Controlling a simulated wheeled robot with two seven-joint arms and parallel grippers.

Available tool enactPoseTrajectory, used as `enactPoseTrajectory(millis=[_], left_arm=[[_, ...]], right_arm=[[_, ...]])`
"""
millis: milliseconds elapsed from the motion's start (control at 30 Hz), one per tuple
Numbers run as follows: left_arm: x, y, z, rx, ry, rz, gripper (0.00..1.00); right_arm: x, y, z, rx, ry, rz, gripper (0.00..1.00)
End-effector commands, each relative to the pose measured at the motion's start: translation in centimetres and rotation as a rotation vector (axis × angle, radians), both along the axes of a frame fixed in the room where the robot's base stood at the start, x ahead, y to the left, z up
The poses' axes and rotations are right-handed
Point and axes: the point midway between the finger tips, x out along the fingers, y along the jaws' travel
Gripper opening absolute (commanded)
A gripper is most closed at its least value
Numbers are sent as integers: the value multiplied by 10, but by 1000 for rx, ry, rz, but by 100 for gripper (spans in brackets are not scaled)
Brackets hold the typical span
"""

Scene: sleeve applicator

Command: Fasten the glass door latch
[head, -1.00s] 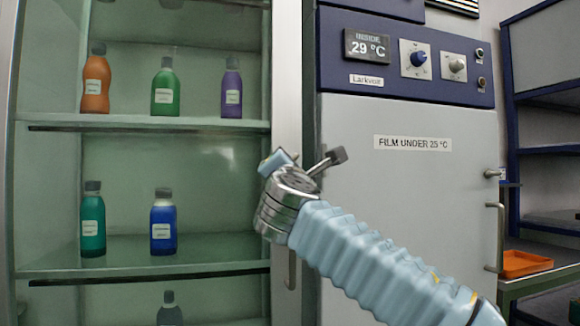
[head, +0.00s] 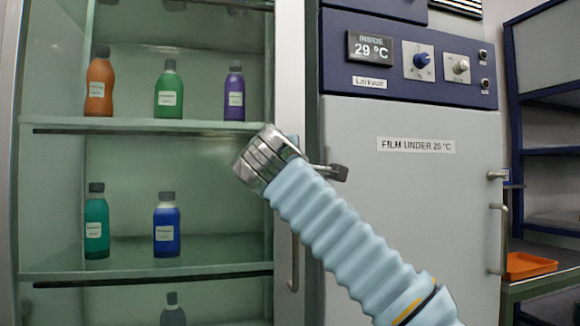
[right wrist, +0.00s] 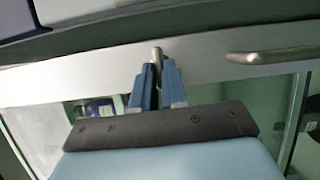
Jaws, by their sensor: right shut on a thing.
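The glass door (head: 180,90) covers a cabinet at the left of the head view, with a pale frame (head: 290,60) along its right side. Whether it sits fully flush, I cannot tell. My right arm reaches up across this frame, and its wrist hides the latch in the head view. In the right wrist view my right gripper (right wrist: 157,76) has its blue fingers shut on the latch (right wrist: 157,53), whose metal tip sticks out between them against the pale frame. My left gripper is not in view.
A door handle (head: 294,262) sits lower on the frame and also shows in the right wrist view (right wrist: 272,56). Several bottles stand on shelves behind the glass. A grey oven (head: 420,220) stands close on the right. An orange tray (head: 530,265) lies beyond it.

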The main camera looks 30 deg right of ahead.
Motion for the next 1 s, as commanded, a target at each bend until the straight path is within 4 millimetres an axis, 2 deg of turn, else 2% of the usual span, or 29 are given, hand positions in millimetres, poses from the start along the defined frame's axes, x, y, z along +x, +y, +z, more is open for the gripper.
enactPoseTrajectory(millis=[600,633,767,800,1000], left_arm=[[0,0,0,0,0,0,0],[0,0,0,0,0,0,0],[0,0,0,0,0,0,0],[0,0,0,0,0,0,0],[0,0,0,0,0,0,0]], right_arm=[[0,0,0,42,-9,-1,0],[0,0,0,41,-9,-1,16],[0,0,0,41,-9,-1,36],[0,0,0,40,-9,-1,38],[0,0,0,39,-9,-1,38]])
